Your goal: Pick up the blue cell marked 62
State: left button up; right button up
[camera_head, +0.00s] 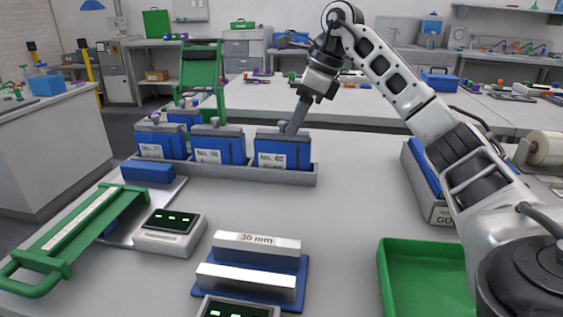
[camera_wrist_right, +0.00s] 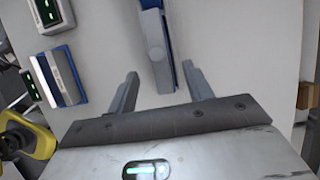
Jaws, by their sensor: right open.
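The blue cell marked 62 (camera_head: 283,150) stands upright at the right end of a grey rack (camera_head: 240,173) in the head view. Two more labelled blue cells (camera_head: 219,146) (camera_head: 163,142) stand to its left. My right gripper (camera_head: 297,121) comes down at a slant over the right part of the 62 cell. In the right wrist view the gripper (camera_wrist_right: 160,72) is open, with a narrow blue cell with a grey top (camera_wrist_right: 154,38) between its fingers. There is a gap on each side. Its label is hidden there. My left gripper is out of view.
A green-handled frame (camera_head: 75,228) and a small display unit (camera_head: 170,232) lie at the left. A 30 mm block (camera_head: 256,243) on a blue base is at the front middle. A green tray (camera_head: 425,285) is at the front right. Bare table lies right of the rack.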

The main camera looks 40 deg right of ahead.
aim_at(283, 143)
jog(key=b+x, duration=0.1)
jog(key=x, duration=0.6)
jog(key=shift+w+a, duration=0.1)
jog(key=shift+w, duration=0.15)
jog(key=shift+r, duration=0.1)
grip_shut()
